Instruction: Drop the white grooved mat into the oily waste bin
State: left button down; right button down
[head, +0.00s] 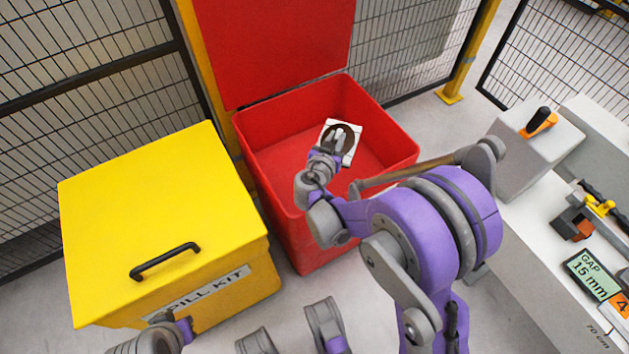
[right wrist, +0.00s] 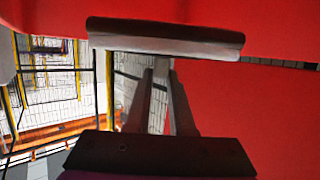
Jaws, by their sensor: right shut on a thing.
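In the right wrist view the mat (right wrist: 165,45) appears nearly edge-on at the ends of my gripper's fingers (right wrist: 160,72). The oily waste bin, which I take to be the red bin (head: 392,161), stands open with its lid (head: 275,45) raised at the back. Its visible floor looks empty.
A closed yellow spill kit box (head: 150,200) with a black handle stands directly left of the bin. A wire mesh fence (head: 80,80) runs behind. At right is a grey bench (head: 540,230) with tools and a gap display (head: 590,275).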

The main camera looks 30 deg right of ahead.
jog(key=c, duration=0.7)
grip_release()
jog(key=p+v, duration=0.2)
jog(key=v, duration=0.9)
jog(key=shift+r, duration=0.1)
